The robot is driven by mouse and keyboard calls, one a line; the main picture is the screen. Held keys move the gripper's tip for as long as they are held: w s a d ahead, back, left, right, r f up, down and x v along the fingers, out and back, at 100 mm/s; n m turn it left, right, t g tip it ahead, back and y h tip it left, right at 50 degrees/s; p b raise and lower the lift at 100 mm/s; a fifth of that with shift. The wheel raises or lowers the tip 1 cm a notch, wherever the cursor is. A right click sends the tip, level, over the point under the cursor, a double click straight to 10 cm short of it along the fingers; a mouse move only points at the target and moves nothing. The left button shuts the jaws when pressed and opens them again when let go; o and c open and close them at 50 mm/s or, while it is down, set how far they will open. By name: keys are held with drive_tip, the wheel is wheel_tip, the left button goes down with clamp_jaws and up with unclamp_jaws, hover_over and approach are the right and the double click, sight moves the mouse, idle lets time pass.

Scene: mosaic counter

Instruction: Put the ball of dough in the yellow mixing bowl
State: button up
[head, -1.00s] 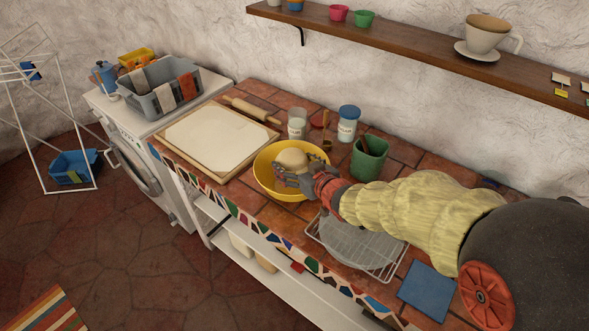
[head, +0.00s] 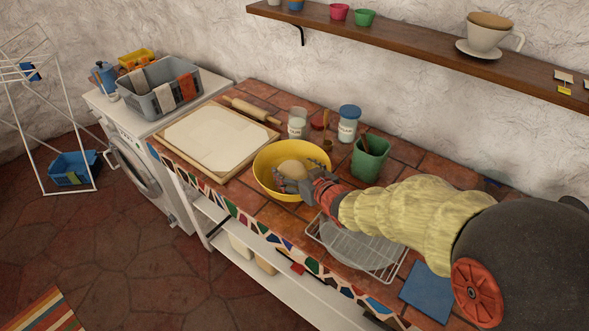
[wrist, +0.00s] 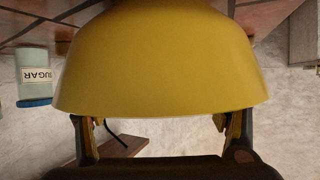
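The yellow mixing bowl (head: 264,180) stands upright on the tiled counter. The pale ball of dough (head: 293,171) is inside it, low behind the near rim. My gripper (head: 299,177) reaches over the bowl's right front rim, with its fingers spread on either side of the ball. In the wrist view the bowl's outer wall (wrist: 160,60) appears upside down and fills the middle. My gripper's fingers (wrist: 162,128) stand wide apart there, their tips hidden behind the rim. The ball is hidden in that view.
A floured board (head: 215,138) with a rolling pin (head: 250,108) lies left of the bowl. Jars, including the sugar jar (head: 347,126), and a green pot (head: 369,160) stand behind. A wire rack (head: 350,262) lies under my arm.

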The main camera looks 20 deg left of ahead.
drive_tip(key=o, duration=0.3)
drive_tip(key=shift+o, duration=0.2)
drive_tip(key=shift+r+p, duration=0.35)
drive_tip(key=shift+r, duration=0.1)
drive_tip(key=p+v, duration=0.3)
drive_tip(key=v, duration=0.7)
drive_tip(key=shift+s+d+r, duration=0.2)
drive_tip(key=shift+r, duration=0.15)
drive_tip(key=shift+s+d+r+p, duration=0.2)
drive_tip(key=shift+s+d+p, duration=0.1)
drive_tip(key=shift+s+d, duration=0.2)
